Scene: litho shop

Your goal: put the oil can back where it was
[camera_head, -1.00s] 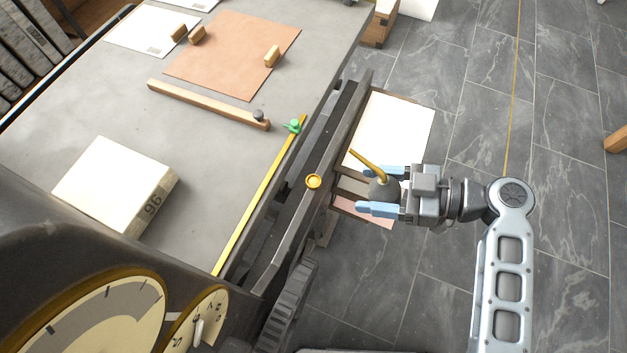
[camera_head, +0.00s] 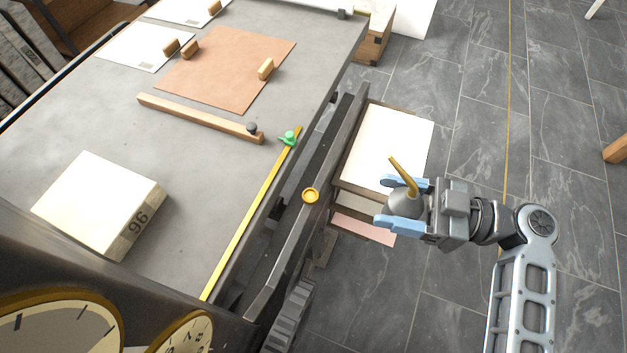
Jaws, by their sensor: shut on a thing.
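The oil can (camera_head: 403,203) has a grey rounded body and a thin brass spout that points up and to the left. My gripper (camera_head: 402,205) is shut on the can's body, one blue finger on each side. It holds the can to the right of the press bed's dark rail, over or near the shelf unit with paper. From this angle I cannot tell the can's height above the shelf.
A grey bed (camera_head: 205,175) fills the left, with a numbered block (camera_head: 99,205), a wooden bar (camera_head: 198,117) and a brown sheet (camera_head: 226,67). White paper (camera_head: 387,147) lies on the shelf beside the rail. Dials (camera_head: 60,325) stand at lower left.

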